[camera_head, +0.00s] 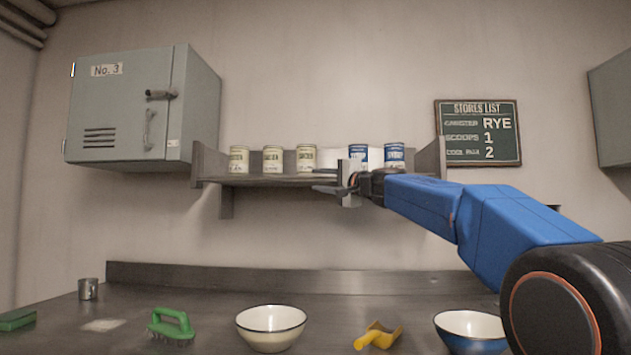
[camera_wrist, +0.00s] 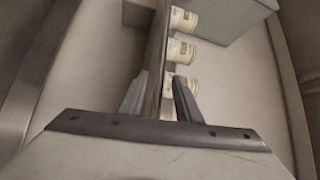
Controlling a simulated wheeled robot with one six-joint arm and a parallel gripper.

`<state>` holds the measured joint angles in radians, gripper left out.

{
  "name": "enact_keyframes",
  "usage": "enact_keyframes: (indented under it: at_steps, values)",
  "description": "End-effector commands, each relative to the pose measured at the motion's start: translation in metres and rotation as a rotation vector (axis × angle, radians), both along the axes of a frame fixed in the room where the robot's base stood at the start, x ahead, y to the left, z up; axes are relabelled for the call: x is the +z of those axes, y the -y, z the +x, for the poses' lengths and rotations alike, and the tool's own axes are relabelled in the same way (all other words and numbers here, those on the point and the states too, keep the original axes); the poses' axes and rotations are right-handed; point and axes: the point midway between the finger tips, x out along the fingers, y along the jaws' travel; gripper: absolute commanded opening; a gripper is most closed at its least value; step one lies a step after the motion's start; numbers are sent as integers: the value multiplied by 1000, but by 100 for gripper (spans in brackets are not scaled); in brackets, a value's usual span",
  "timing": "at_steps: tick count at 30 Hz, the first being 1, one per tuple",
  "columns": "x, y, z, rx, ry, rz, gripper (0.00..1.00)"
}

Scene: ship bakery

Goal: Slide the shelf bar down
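The wall shelf (camera_head: 225,180) has a long, dark front edge. I cannot make out the shelf bar as a separate piece from it. My gripper (camera_head: 324,181) is at the shelf's front, right of its middle, with its fingers pointing left along the edge. In the wrist view my gripper (camera_wrist: 159,85) has its two fingers apart. The shelf edge (camera_wrist: 157,60) runs lengthwise between them. Whether the fingers touch it cannot be told. My gripper hides part of the shelf's right half.
Cream cans (camera_head: 272,160) and blue cans (camera_head: 394,155) stand on the shelf. A grey cabinet (camera_head: 130,110) hangs to the left, a stores list board (camera_head: 478,132) to the right. Below, the counter (camera_head: 220,300) holds a green brush (camera_head: 171,324), a white bowl (camera_head: 271,330), a yellow scoop (camera_head: 378,336) and a blue bowl (camera_head: 470,330).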

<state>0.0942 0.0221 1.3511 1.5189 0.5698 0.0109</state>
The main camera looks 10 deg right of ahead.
Motion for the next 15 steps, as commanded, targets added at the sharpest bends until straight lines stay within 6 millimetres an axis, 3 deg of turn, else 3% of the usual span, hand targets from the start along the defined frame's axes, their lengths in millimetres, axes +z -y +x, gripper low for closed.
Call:
enact_keyframes:
  at_steps: [15]
  values:
    - [-14,48,-90,-3,0,1,31]
